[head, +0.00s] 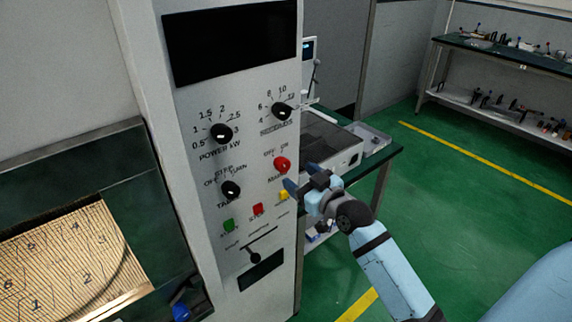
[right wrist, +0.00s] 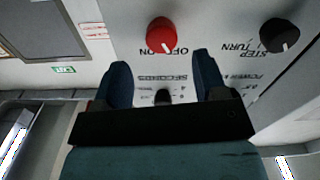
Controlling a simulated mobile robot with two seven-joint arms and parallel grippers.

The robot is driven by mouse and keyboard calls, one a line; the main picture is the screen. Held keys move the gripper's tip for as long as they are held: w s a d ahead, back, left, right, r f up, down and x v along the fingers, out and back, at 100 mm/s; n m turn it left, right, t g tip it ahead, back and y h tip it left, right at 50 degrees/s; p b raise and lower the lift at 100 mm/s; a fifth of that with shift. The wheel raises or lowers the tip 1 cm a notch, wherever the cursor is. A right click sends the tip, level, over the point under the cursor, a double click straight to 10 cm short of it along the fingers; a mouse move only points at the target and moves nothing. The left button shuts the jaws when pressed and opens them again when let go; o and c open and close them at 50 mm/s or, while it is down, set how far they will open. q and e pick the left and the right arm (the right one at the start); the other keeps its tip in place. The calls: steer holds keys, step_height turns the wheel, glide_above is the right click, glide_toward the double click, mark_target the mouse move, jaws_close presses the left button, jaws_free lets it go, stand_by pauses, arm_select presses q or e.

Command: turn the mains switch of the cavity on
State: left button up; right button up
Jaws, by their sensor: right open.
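The mains switch is a red round knob (head: 282,163) on the grey front panel, with OFF at its upper left and ON at its upper right. In the right wrist view, which is upside down, the red knob (right wrist: 161,34) lies ahead, centred between the fingers and beyond the tips.
Black knobs for power (head: 221,133), seconds (head: 282,112) and step/turn (head: 231,189) surround the switch. Green (head: 229,225), red (head: 258,209) and yellow (head: 284,195) buttons sit below. A green-topped table (head: 385,151) with equipment stands behind my right arm. Open floor is at right.

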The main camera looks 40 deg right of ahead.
mark_target(286, 167)
steer(key=w, duration=0.4)
steer(key=shift+w+a+r, duration=0.1)
steer(key=shift+w+a, duration=0.2)
steer(key=shift+a, duration=0.05)
steer(key=shift+w+p, duration=0.3)
steer(key=shift+w, duration=0.35)
steer(key=shift+c, duration=0.7)
steer(key=c, duration=0.8)
